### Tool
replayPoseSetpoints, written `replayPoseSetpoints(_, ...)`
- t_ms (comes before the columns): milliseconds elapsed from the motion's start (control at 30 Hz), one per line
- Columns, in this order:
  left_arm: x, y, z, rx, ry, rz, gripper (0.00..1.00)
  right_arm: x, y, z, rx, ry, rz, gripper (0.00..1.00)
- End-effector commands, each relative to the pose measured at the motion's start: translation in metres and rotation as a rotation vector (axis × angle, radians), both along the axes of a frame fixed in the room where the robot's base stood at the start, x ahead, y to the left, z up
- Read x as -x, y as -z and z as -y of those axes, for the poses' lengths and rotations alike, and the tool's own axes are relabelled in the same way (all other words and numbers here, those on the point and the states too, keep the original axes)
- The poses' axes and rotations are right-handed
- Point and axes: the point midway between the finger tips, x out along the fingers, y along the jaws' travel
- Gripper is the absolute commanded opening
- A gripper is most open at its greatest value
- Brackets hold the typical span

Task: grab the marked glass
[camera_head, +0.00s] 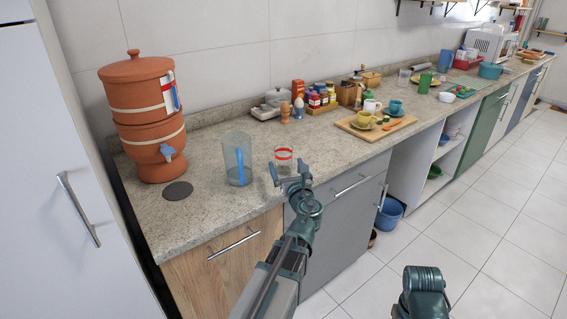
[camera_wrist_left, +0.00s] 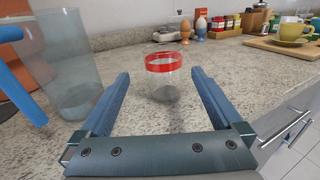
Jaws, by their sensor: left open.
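A clear glass with a red band near its rim (camera_head: 283,161) stands upright on the stone counter (camera_head: 225,206). In the left wrist view the red-banded glass (camera_wrist_left: 163,78) stands ahead of the fingertips, centred between the two fingers. My left gripper (camera_head: 289,171) is open and empty at the counter's front edge, just in front of the glass. Its two blue fingers (camera_wrist_left: 159,75) are spread wide and appear apart from the glass. My right arm shows at the bottom right of the head view, but its gripper jaws cannot be made out.
A tall clear pitcher with a blue handle (camera_head: 237,160) stands left of the glass, close to the left finger in the wrist view. A clay water filter (camera_head: 145,115) stands further left. Egg cups (camera_head: 298,108), spice jars (camera_head: 318,98) and a wooden board (camera_head: 374,126) lie behind and right.

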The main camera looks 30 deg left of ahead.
Motion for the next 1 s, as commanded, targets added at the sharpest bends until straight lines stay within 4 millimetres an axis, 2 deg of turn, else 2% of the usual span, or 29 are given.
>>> replayPoseSetpoints(33, -0.011, 0.000, -0.009, 0.001, -0.003, 0.001, 1.00, 0.000, 0.000, 0.000, 0.000, 0.000, 0.000, 0.48)
replayPoseSetpoints(200, -0.028, 0.000, -0.026, 0.002, -0.002, 0.001, 1.00, 0.000, 0.000, 0.000, 0.000, 0.000, 0.000, 0.48)
replayPoseSetpoints(633, -0.039, 0.000, -0.035, 0.002, -0.001, 0.001, 1.00, 0.000, 0.000, 0.000, 0.000, 0.000, 0.000, 0.48)
replayPoseSetpoints(1000, -0.075, -0.002, -0.064, 0.003, -0.001, 0.001, 1.00, 0.000, -0.002, 0.000, 0.000, 0.000, 0.000, 0.48)
